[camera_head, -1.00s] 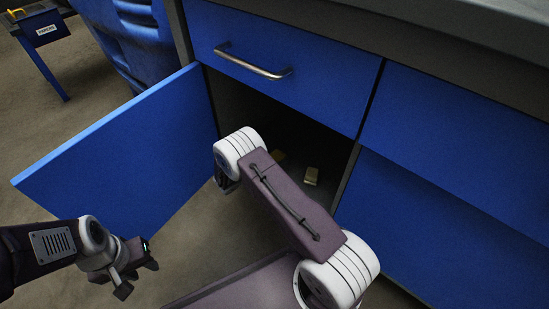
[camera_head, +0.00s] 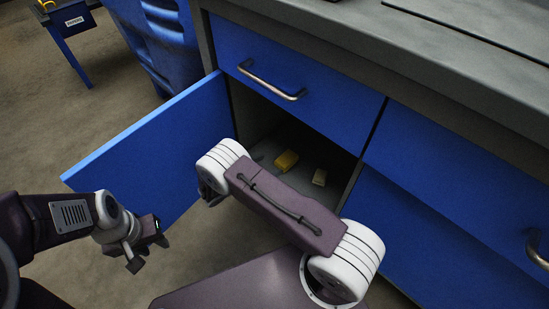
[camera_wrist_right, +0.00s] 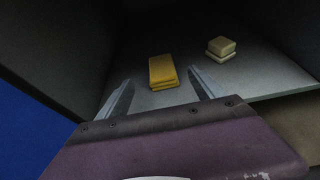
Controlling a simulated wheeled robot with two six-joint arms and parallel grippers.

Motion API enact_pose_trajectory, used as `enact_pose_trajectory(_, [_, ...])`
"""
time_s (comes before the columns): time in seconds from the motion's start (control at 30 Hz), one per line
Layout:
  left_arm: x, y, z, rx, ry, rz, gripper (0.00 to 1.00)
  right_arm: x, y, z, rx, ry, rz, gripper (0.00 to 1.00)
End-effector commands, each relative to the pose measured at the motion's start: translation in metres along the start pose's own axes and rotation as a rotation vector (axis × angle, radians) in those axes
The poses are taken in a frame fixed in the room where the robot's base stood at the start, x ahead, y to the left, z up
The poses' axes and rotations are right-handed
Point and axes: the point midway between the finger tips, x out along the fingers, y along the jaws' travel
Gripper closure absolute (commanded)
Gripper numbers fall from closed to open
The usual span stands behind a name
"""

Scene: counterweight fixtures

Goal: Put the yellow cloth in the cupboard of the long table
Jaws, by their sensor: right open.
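The yellow cloth (camera_head: 287,160), a small folded block, lies on the floor of the open cupboard (camera_head: 262,150) under the drawer. In the right wrist view the yellow cloth (camera_wrist_right: 162,72) lies just ahead of my right gripper (camera_wrist_right: 160,78), in line with the gap between its fingers. The right fingers are apart, and no contact with the cloth shows. In the head view my right arm crosses before the cupboard and its fingers cannot be made out. My left gripper (camera_head: 148,251) hangs in front of the open door, away from the cloth; its jaw opening is unclear.
A beige block (camera_head: 320,177) lies right of the cloth on the cupboard floor. The blue door (camera_head: 150,150) stands open to the left. A handled drawer (camera_head: 290,75) and the grey worktop (camera_head: 400,60) are above. A blue bin (camera_head: 155,40) stands behind the door.

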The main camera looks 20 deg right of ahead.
Motion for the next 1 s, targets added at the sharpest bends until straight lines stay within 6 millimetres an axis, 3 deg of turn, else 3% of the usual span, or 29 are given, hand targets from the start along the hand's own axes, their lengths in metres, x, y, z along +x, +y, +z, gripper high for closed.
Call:
enact_pose_trajectory(0.17, [0.0, 0.0, 0.0, 0.0, 0.0, 0.0, 0.64, -0.001, -0.004, 0.003, 0.022, 0.019, -0.022, 0.22])
enact_pose_trajectory(0.27, [0.0, 0.0, 0.0, 0.0, 0.0, 0.0, 0.64, -0.002, -0.03, 0.019, 0.14, 0.121, -0.14, 0.22])
enact_pose_trajectory(0.33, [0.0, 0.0, 0.0, 0.0, 0.0, 0.0, 0.64, -0.011, -0.062, 0.034, 0.3, 0.243, -0.28, 0.22])
enact_pose_trajectory(0.5, [0.0, 0.0, 0.0, 0.0, 0.0, 0.0, 0.64, -0.065, -0.137, 0.058, 0.844, 0.554, -0.655, 0.22])
enact_pose_trajectory(0.6, [0.0, 0.0, 0.0, 0.0, 0.0, 0.0, 0.64, -0.102, -0.16, 0.069, 1.199, 0.692, -0.844, 0.22])
enact_pose_trajectory(0.7, [0.0, 0.0, 0.0, 0.0, 0.0, 0.0, 0.64, -0.127, -0.171, 0.079, 1.497, 0.777, -0.977, 0.22])
enact_pose_trajectory(0.8, [0.0, 0.0, 0.0, 0.0, 0.0, 0.0, 0.64, -0.139, -0.176, 0.085, 1.694, 0.819, -1.054, 0.22])
enact_pose_trajectory(1.0, [0.0, 0.0, 0.0, 0.0, 0.0, 0.0, 0.64, -0.144, -0.177, 0.088, 1.796, 0.837, -1.093, 0.22])
